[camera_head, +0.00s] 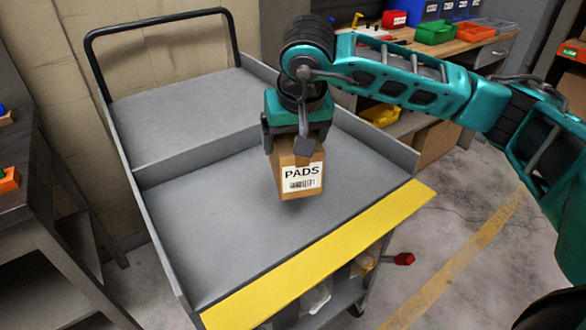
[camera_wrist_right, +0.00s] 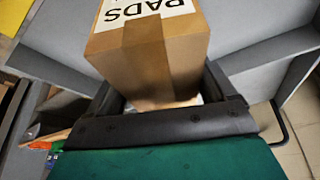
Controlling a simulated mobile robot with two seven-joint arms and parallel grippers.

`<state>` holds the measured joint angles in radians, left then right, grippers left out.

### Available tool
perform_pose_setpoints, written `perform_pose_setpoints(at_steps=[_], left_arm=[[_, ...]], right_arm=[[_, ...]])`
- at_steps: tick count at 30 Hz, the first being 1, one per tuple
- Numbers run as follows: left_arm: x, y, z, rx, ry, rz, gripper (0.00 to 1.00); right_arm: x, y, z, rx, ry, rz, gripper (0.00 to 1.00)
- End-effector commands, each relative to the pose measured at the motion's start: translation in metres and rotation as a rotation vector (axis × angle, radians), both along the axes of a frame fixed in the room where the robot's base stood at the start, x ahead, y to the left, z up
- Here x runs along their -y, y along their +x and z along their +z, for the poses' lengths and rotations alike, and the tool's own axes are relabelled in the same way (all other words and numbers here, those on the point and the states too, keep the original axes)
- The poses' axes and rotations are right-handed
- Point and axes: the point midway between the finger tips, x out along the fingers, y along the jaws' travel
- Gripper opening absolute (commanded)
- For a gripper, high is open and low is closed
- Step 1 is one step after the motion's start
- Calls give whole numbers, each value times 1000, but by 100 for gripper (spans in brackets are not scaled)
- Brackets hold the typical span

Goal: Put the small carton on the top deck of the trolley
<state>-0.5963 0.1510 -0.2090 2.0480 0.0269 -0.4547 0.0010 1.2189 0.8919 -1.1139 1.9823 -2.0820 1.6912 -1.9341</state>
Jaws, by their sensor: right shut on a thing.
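The small carton (camera_head: 298,172) is brown cardboard with a white label reading PADS. My right gripper (camera_head: 296,146) is shut on its upper part and holds it over the trolley's grey top deck (camera_head: 220,225). A gap under the carton is hard to judge from the head view. In the right wrist view the carton (camera_wrist_right: 150,50) sits between the gripper's fingers (camera_wrist_right: 165,95), with grey deck behind it. My left gripper is not in view.
The trolley has raised side walls, a black push handle (camera_head: 160,15) at the back left and a yellow front strip (camera_head: 325,255). The deck around the carton is clear. A dark bench (camera_head: 45,215) stands at left. A workbench with coloured bins (camera_head: 435,32) stands behind.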

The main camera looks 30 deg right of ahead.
Motion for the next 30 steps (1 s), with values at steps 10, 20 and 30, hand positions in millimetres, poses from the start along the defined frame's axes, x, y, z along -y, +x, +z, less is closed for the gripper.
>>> perform_pose_setpoints(at_steps=[10,20,30], left_arm=[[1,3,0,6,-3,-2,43],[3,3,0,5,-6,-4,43],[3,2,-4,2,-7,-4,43]], right_arm=[[0,0,-31,2,0,-1,34],[0,1,-62,5,1,0,34],[0,0,-65,1,0,0,91]])
